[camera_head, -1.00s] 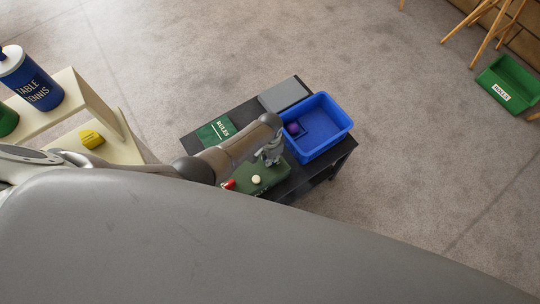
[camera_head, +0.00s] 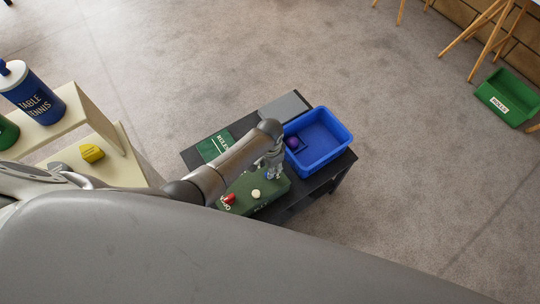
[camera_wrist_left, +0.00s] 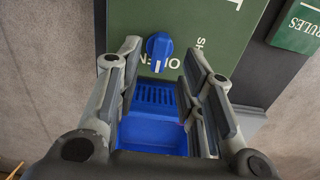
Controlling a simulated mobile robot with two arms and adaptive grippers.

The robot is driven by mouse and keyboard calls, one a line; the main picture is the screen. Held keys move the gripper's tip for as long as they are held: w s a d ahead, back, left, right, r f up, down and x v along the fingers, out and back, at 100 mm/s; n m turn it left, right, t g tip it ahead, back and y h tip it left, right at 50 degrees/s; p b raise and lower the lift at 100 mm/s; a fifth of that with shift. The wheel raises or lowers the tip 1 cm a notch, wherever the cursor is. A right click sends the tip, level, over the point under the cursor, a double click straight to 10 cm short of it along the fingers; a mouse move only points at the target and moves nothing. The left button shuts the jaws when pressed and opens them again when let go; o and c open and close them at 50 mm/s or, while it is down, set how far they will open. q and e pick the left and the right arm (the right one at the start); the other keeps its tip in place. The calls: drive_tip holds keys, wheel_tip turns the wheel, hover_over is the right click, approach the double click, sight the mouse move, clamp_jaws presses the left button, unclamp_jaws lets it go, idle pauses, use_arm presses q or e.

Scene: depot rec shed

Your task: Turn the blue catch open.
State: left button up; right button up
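The blue catch (camera_wrist_left: 159,48) is a small knob on the green box (camera_wrist_left: 187,22) in the left wrist view. Its grip runs up and down in that view, and a white mark at the lower end lies over the partly hidden word "OPEN". My left gripper (camera_wrist_left: 157,84) is open and empty, its fingers spread to either side just below the catch in the picture. Whether they touch it I cannot tell. In the head view my left gripper (camera_head: 274,170) hangs over the green box (camera_head: 243,193) and mostly hides the catch. My right gripper is out of view.
A blue bin (camera_head: 330,151) with a purple ball (camera_head: 292,142) stands beside the box on the dark table (camera_head: 322,183). A green rules book (camera_head: 211,147) lies behind my arm. A red knob (camera_head: 229,199) and cream knob (camera_head: 255,193) sit on the box.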

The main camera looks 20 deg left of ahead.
use_arm(q)
wheel_tip(320, 180, up, 8)
drive_tip(key=shift+f, duration=0.15)
idle(0.7)
